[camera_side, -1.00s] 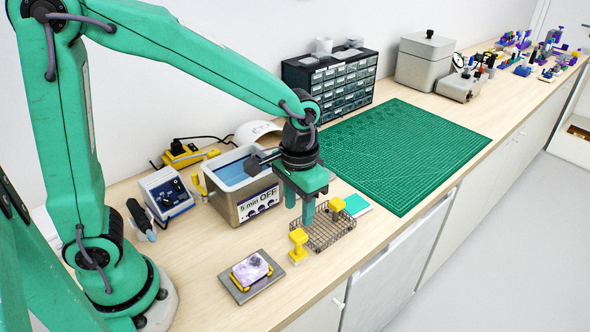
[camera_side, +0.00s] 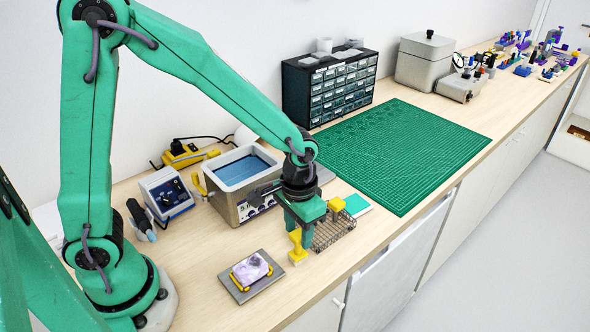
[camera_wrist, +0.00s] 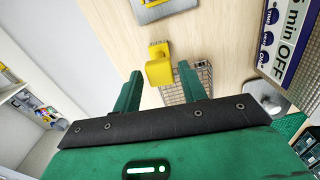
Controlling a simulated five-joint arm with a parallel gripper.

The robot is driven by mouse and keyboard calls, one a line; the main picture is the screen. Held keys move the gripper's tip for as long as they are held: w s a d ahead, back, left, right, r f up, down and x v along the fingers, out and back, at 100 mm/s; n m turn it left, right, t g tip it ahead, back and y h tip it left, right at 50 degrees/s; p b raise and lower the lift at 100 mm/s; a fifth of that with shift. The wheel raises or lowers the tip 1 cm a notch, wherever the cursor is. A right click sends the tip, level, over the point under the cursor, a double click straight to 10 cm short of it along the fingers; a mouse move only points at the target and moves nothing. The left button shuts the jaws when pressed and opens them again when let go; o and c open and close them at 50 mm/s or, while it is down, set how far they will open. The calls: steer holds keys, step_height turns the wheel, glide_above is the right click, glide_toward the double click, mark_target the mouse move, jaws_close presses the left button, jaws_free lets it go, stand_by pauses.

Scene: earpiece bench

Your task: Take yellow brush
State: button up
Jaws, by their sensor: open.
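The yellow brush (camera_side: 298,249) stands upright on the bench, just left of a wire basket. Its upper part is partly covered by my gripper in the side view. My gripper (camera_side: 302,235) is low at the brush, with its fingers pointing down. In the wrist view the brush (camera_wrist: 158,70) shows beyond and between the two green fingertips (camera_wrist: 160,74). The jaws are open with nothing held. I cannot tell whether a finger touches the brush.
The wire basket (camera_side: 332,232) is right beside my gripper, with another yellow piece (camera_side: 336,204) at its far side. A grey plate (camera_side: 241,289) with a pale purple piece lies in front. An ultrasonic bath (camera_side: 222,205) stands behind. The green mat (camera_side: 400,150) is clear.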

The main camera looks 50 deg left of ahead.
steer(key=shift+c, duration=0.4)
steer(key=c, duration=0.7)
step_height(320, 180, up, 11)
